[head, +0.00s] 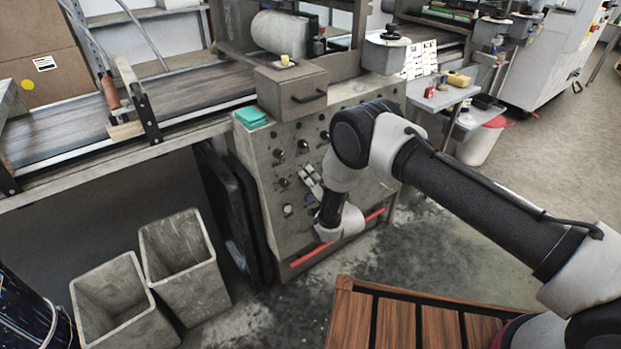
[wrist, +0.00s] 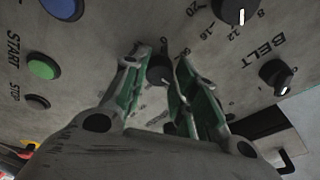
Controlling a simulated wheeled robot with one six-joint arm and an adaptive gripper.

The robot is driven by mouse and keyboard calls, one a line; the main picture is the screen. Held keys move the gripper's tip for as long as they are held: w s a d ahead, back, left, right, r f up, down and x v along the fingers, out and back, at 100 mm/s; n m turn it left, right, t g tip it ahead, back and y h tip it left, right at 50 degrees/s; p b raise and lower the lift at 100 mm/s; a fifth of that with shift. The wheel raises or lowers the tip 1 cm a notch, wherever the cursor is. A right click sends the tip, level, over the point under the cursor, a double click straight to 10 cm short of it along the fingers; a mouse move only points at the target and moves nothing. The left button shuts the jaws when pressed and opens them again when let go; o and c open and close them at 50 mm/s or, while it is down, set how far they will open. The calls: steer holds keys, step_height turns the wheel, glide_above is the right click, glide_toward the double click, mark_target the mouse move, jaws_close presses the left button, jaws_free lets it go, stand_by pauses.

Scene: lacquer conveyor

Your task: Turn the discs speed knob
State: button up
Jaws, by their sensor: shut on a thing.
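A dark round knob (wrist: 159,72) sits on the grey control panel (wrist: 205,55), between the two fingertips in the wrist view. My gripper (wrist: 160,68) is shut on this knob, its green-lined fingers on either side of it. The fingers hide part of the dial marks around it, and I cannot read its label. In the head view my gripper (head: 311,181) is at the panel front (head: 260,165), and the arm hides part of the panel.
The wrist view shows a numbered dial knob (wrist: 236,10), a knob (wrist: 276,74) by the BELT label, a blue button (wrist: 62,8), a green START button (wrist: 43,67) and a STOP button (wrist: 37,102). A red bar (head: 312,257) runs low along the machine. Two grey bins (head: 185,262) stand left.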

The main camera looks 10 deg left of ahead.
steer(key=m, duration=0.4)
steer(key=m+h, duration=0.1)
steer(key=m, duration=0.2)
steer(key=shift+r+m+h, duration=0.2)
steer(key=shift+m+h, duration=0.1)
steer(key=shift+m, duration=0.1)
steer(key=m+g, duration=0.1)
steer(key=m, duration=0.2)
steer(key=shift+h, duration=0.3)
steer(key=shift+r+m+g, duration=0.15)
steer(key=shift+m+g, duration=0.15)
steer(key=shift+m, duration=1.5)
steer(key=o, duration=1)
steer(key=shift+o, duration=0.2)
steer(key=v, duration=1.2)
